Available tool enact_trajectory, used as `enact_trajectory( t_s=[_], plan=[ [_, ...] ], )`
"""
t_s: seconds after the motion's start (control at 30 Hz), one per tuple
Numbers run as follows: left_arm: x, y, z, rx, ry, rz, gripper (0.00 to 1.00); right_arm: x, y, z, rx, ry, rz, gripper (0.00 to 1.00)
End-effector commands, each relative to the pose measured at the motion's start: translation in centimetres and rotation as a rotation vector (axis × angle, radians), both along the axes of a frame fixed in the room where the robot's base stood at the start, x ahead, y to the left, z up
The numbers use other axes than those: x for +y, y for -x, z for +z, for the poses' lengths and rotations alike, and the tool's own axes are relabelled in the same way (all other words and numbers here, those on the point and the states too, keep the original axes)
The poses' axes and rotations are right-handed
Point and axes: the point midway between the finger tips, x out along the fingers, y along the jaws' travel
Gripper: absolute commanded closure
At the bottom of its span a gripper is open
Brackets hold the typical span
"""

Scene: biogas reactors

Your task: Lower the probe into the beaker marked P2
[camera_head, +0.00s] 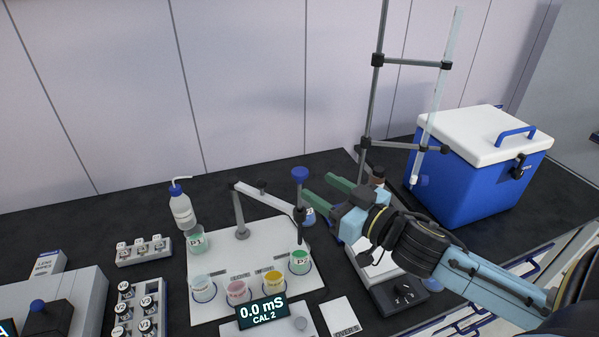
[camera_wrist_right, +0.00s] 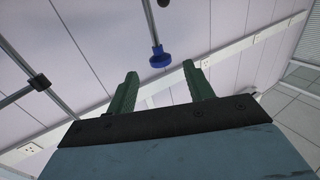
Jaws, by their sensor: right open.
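The probe is a dark upright rod with a blue cap (camera_head: 300,174), carried at the end of a jointed grey stand arm (camera_head: 264,195). Its lower end hangs over or at the beaker marked P2 (camera_head: 300,264), which holds green liquid; I cannot tell whether the tip is inside. My right gripper (camera_head: 317,185) is open, its green fingers pointing left toward the probe, just right of the cap. In the right wrist view the blue cap (camera_wrist_right: 161,59) shows just beyond and between the two fingertips (camera_wrist_right: 160,73), with nothing held. My left gripper is not in view.
Beaker P1 (camera_head: 197,243) and several coloured beakers share the white board (camera_head: 215,262). A display (camera_head: 263,311) reads 0.0 mS, CAL 2. A wash bottle (camera_head: 182,208) stands behind. A tall clamp stand (camera_head: 370,90) and a blue cooler (camera_head: 470,180) stand near my right arm.

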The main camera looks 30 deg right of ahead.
Motion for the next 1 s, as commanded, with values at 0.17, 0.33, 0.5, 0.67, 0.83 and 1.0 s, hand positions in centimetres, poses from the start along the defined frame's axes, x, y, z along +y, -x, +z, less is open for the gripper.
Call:
enact_trajectory(
  t_s=[0.17,0.33,0.5,0.67,0.83,1.0],
  plan=[
    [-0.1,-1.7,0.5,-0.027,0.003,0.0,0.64,0.5,-2.4,0.2,-0.003,0.002,0.0,0.48],
    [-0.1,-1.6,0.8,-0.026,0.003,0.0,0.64,0.9,-4.5,0.2,-0.003,0.003,-0.001,0.48],
    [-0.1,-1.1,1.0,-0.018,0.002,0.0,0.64,1.3,-6.0,0.1,-0.001,0.001,-0.001,0.48],
    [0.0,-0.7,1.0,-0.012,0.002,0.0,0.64,1.5,-6.7,0.0,0.001,0.002,0.0,0.48],
    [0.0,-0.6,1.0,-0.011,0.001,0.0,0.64,1.5,-6.8,0.0,0.001,0.002,0.0,0.48],
    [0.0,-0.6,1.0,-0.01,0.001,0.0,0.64,1.5,-6.8,0.0,0.001,0.002,-0.001,0.5]
  ],
)
